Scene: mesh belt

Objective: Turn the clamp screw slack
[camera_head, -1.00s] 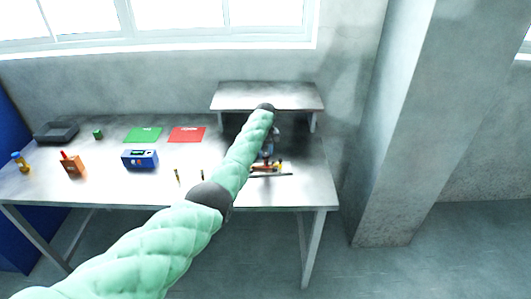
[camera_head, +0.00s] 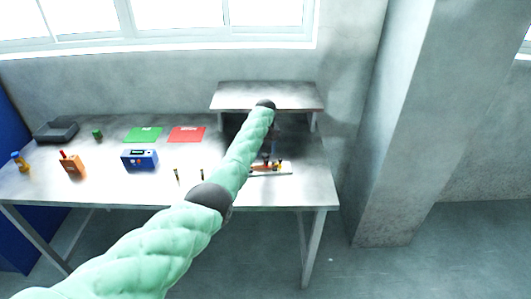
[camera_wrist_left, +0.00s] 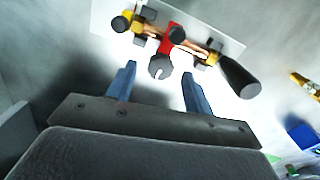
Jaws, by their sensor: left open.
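Contact cannot be made out. In the head view the left gripper (camera_head: 267,157) is small, just over the fixture.
A raised shelf (camera_head: 270,92) stands at the back right of the table. A concrete pillar (camera_head: 395,130) is at the right.

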